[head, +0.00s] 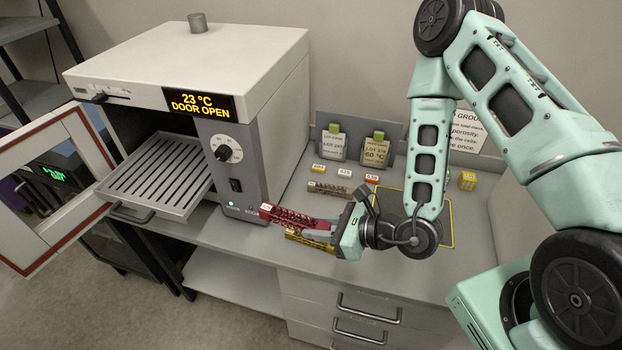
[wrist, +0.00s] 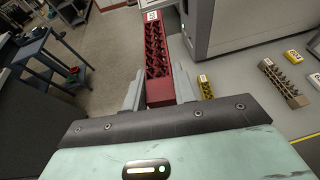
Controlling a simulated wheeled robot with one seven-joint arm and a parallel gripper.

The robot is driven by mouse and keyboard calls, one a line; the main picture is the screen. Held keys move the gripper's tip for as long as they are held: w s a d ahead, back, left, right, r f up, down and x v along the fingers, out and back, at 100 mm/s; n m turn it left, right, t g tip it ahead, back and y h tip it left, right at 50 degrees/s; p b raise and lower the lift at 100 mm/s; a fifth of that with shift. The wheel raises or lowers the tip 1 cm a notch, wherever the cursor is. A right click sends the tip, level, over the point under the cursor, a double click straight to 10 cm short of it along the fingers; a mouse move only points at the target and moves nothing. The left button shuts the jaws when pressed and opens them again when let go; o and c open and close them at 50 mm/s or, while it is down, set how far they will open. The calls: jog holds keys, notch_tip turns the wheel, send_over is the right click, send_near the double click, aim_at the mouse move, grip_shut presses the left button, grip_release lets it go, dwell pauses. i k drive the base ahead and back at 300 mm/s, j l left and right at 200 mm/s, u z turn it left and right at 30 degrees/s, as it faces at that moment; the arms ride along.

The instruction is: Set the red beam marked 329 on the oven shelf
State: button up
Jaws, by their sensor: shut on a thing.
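The red lattice beam (head: 292,217) is held near one end by my gripper (head: 328,226), above the bench just right of the oven. In the wrist view the red beam (wrist: 157,55) runs away from between the two fingers of my gripper (wrist: 158,92), with a white label at its far end. The label is too small to read surely. The oven (head: 190,70) has its door (head: 45,180) open, and its display reads 23 °C, DOOR OPEN. The slotted oven shelf (head: 155,188) is pulled out and looks empty.
A yellow beam (head: 310,242) lies on the bench below the red one. A brown beam (head: 328,188), small number tags (head: 345,174) and two lot cards (head: 375,150) stand farther back. A yellow-outlined dark mat (head: 447,235) lies at right. The open door sticks out left of the shelf.

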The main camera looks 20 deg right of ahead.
aim_at(157, 173)
jog(key=i+j+z, duration=0.25)
jog(key=j, duration=1.35)
jog(key=j+z, duration=0.3)
jog(key=j, duration=1.3)
